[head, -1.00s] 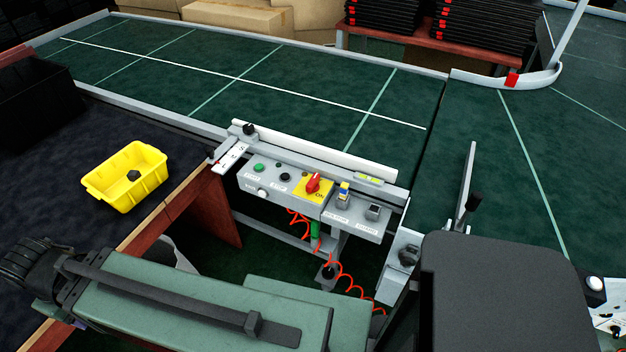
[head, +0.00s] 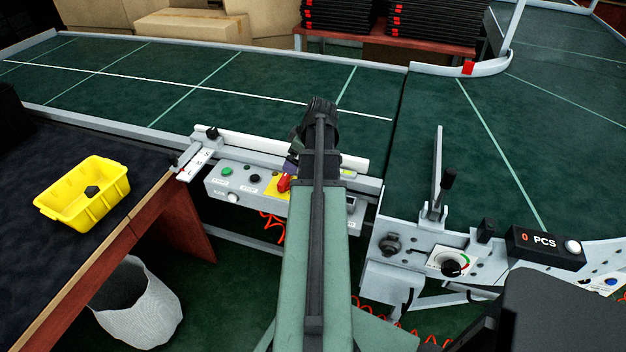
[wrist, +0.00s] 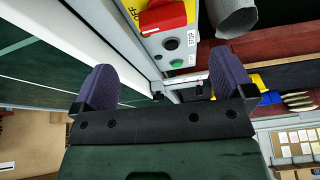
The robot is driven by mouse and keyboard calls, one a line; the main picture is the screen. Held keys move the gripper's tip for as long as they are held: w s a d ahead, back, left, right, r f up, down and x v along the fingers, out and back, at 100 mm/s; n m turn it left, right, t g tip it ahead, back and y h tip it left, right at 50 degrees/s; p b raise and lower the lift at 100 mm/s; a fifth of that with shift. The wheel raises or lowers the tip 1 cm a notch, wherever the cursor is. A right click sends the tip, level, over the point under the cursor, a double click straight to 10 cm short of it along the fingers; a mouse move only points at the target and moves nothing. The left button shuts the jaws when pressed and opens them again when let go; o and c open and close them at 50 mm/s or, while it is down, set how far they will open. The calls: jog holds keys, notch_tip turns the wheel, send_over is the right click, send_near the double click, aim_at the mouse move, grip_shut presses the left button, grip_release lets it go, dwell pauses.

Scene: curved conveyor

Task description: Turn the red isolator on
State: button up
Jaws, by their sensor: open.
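The red isolator (head: 284,184) is a red rotary handle on a yellow plate on the grey control panel. My arm partly hides it in the head view. In the wrist view the red handle (wrist: 163,16) is at the top, cut off by the picture edge, with "OFF" lettering on the yellow beside it. My gripper (wrist: 164,88) is open and empty, its two purple fingers wide apart. The red handle lies outside the space between the fingers. In the head view my arm's end stands over the panel, and the fingers are mostly hidden.
Green (head: 227,171) and black (head: 254,179) buttons sit left of the isolator. A white rail (head: 290,148) runs behind the panel, along the green conveyor (head: 200,85). A yellow bin (head: 85,195) stands on the left table. A lever (head: 448,180) and counter box (head: 545,247) are at right.

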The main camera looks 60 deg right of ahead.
aim_at(284, 178)
jog(key=shift+n, duration=0.4)
jog(key=b+x, duration=1)
jog(key=x, duration=0.1)
jog(key=shift+w+a+f, duration=0.1)
jog(key=shift+w+a, duration=0.1)
jog(key=shift+a, duration=0.05)
jog(key=shift+c, duration=0.5)
jog(key=c, duration=0.8)
